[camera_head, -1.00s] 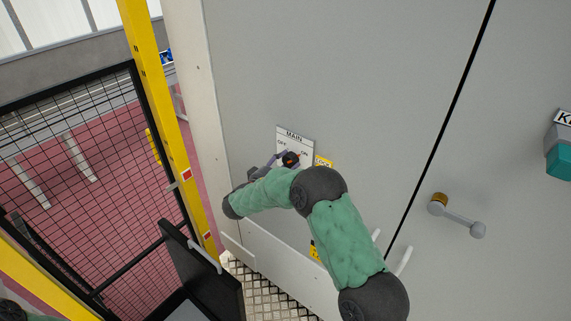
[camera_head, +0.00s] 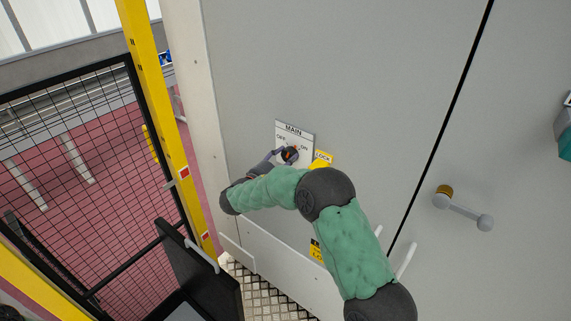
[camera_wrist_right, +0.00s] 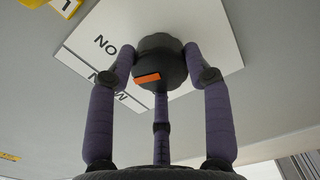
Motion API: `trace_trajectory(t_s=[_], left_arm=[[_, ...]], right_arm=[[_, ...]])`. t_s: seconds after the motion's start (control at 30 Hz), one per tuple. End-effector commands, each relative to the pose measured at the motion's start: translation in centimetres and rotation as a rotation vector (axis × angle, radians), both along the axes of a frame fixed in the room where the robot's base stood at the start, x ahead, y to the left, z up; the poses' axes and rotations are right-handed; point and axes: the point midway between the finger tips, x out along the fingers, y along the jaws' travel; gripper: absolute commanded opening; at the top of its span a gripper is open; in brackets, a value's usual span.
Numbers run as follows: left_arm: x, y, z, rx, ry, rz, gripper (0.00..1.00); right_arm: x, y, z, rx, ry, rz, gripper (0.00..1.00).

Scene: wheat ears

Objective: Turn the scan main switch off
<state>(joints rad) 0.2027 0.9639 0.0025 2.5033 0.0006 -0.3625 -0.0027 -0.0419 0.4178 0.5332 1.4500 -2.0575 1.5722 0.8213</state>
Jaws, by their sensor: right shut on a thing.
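The scan main switch is a dark round knob (camera_head: 290,155) with an orange mark on a white plate (camera_head: 283,132) lettered MAIN, OFF and ON. The plate is on the grey cabinet wall. In the head view the orange mark is on the knob's upper right side; I cannot tell its exact setting. My right gripper (camera_head: 281,157) reaches the knob from the lower left. In the right wrist view its fingers close around the knob (camera_wrist_right: 160,60), with the orange mark showing between them. My left gripper is not in view.
A yellow LOCK label (camera_head: 322,159) is just right of the plate. A lever handle (camera_head: 463,208) sticks out right of the dark door seam. A yellow post (camera_head: 152,90) and black mesh fence (camera_head: 95,150) stand at the left.

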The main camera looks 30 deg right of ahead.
Motion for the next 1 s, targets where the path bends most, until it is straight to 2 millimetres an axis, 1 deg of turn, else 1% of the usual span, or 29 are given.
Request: trace_trajectory(t_s=[0.03, 0.13, 0.4, 0.67, 1.0], left_arm=[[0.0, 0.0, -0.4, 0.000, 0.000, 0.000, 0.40], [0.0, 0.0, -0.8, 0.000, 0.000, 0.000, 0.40], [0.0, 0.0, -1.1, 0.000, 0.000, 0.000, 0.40], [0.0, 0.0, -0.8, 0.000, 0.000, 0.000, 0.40], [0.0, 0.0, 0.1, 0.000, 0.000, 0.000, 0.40]], right_arm=[[0.2, 0.1, 0.0, -0.018, 0.034, 0.007, 0.18], [0.2, 0.2, 0.0, -0.054, 0.123, 0.007, 0.18], [0.2, 0.1, 0.1, -0.153, 0.361, 0.007, 0.18], [0.2, 0.2, 0.1, -0.248, 0.590, 0.008, 0.18], [0.1, 0.2, 0.0, -0.357, 0.854, 0.007, 0.18]])
